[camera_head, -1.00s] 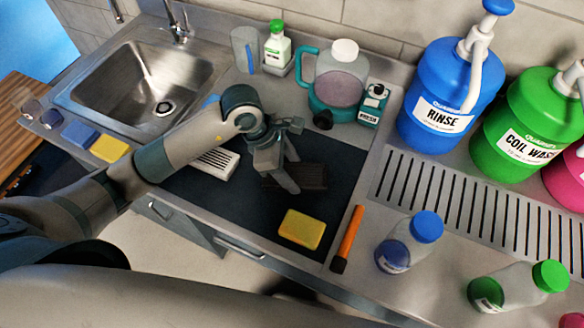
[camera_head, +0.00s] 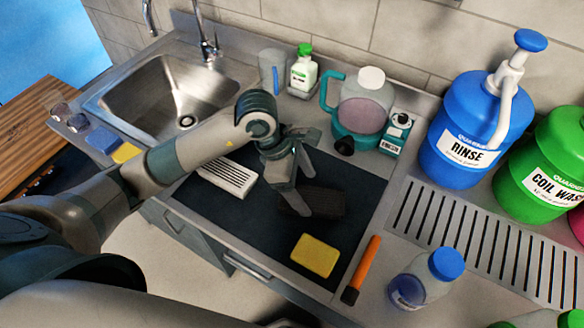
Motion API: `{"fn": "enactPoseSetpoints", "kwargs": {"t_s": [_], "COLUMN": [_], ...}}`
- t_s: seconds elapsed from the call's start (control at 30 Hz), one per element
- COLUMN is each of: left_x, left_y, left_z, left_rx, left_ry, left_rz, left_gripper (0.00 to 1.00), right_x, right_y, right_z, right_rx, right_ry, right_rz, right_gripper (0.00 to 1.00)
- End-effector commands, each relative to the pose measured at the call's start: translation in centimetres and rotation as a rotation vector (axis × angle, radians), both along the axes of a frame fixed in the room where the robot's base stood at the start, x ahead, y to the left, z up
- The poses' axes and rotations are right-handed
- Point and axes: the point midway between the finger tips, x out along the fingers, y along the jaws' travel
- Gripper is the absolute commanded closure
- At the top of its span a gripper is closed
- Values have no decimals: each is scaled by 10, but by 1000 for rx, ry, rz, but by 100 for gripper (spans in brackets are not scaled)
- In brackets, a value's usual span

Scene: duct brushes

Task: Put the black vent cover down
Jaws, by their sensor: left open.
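The black vent cover (camera_head: 326,203) lies on the dark mat (camera_head: 240,216), right of the middle, and is hard to tell from the mat. My left gripper (camera_head: 304,193) is open at the left end of the cover, with its fingers pointing down and hiding that end. I cannot tell whether a finger touches the cover. A white vent cover (camera_head: 227,176) lies on the mat to the left, partly beside my left arm. My right gripper is not in view.
A yellow sponge (camera_head: 315,256) lies on the mat's front part, with an orange-handled tool (camera_head: 361,270) to its right. A teal-handled jug (camera_head: 362,105) stands behind the mat. The sink (camera_head: 165,97) is at the back left. A blue-capped bottle (camera_head: 426,279) stands right.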

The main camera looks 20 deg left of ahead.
Motion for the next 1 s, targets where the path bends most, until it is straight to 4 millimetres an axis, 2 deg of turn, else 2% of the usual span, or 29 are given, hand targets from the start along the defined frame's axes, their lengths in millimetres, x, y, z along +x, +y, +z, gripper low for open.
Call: {"fn": "enactPoseSetpoints", "kwargs": {"t_s": [0.03,0.3,0.5,0.7,1.0], "left_x": [1,-3,-5,-7,-7], "left_y": [4,22,30,33,33], "left_z": [6,51,73,80,80], "left_rx": [1,1,1,1,1], "left_ry": [-7,-5,-3,0,1], "left_rz": [0,-1,0,0,0], "left_gripper": [25,25,25,25,25], "right_x": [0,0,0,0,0], "right_y": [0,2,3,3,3], "right_z": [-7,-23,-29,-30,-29], "right_rx": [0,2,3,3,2], "right_ry": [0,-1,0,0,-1], "right_rz": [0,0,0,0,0], "right_gripper": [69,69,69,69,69]}}
